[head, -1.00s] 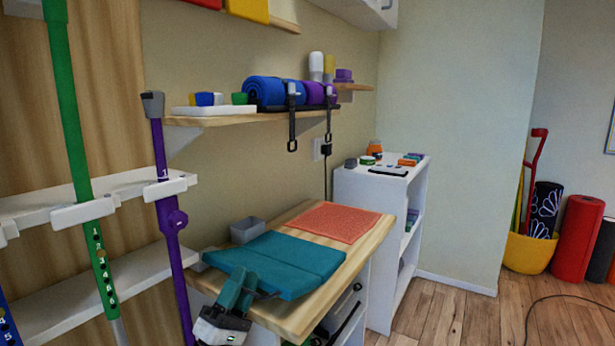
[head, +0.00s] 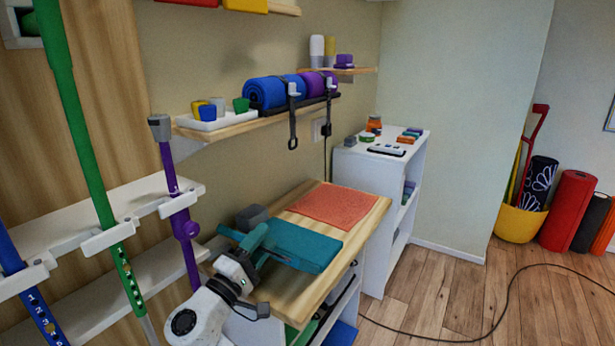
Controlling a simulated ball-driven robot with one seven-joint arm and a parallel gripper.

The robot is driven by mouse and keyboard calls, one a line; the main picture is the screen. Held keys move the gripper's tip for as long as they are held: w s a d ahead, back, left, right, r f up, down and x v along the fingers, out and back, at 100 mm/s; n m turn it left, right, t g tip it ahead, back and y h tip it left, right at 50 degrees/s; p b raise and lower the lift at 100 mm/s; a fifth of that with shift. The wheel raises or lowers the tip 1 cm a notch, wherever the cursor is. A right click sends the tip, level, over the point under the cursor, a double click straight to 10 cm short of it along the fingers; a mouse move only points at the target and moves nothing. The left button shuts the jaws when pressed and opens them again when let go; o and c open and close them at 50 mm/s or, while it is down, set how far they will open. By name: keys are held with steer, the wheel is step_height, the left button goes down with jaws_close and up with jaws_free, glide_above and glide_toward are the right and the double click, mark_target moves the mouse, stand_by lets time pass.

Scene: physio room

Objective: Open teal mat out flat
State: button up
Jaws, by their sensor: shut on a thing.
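The teal mat (head: 308,248) lies on the near part of the wooden top, with a thick edge on the right that looks folded. My gripper (head: 258,246) is at the mat's left end and is shut on it. A narrow teal piece shows to the left of the gripper, and I cannot tell whether it is a lifted part of the mat. My gripper and wrist hide part of the mat's left side.
A coral textured mat (head: 333,205) lies behind the teal mat on the wooden top (head: 376,208). A grey box (head: 252,218) stands at the wall side. A purple pole (head: 187,228) rises close on the left. A shelf (head: 222,132) with rolled mats hangs above. A cable (head: 510,292) lies on the floor.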

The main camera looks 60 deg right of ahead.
steer(key=d+r+y+p, duration=0.2)
steer(key=d+y+p, duration=0.4)
steer(key=d+p, duration=0.2)
steer(key=d+r+y+p, duration=0.3)
steer(key=d+y+p, duration=0.3)
steer(key=d+p, duration=0.3)
steer(key=shift+w+d+p, duration=0.3)
steer(key=shift+w+d, duration=0.15)
steer(key=shift+d, duration=0.25)
steer(key=shift+a+r, duration=0.1)
steer(key=shift+r, duration=0.05)
steer(key=a+r+p, duration=0.5)
steer(key=a+p, duration=0.3)
steer(key=a, duration=0.2)
steer(key=shift+s+a+r, duration=0.25)
steer(key=shift+s+a, duration=0.05)
steer(key=shift+a, duration=0.05)
stand_by(0.4)
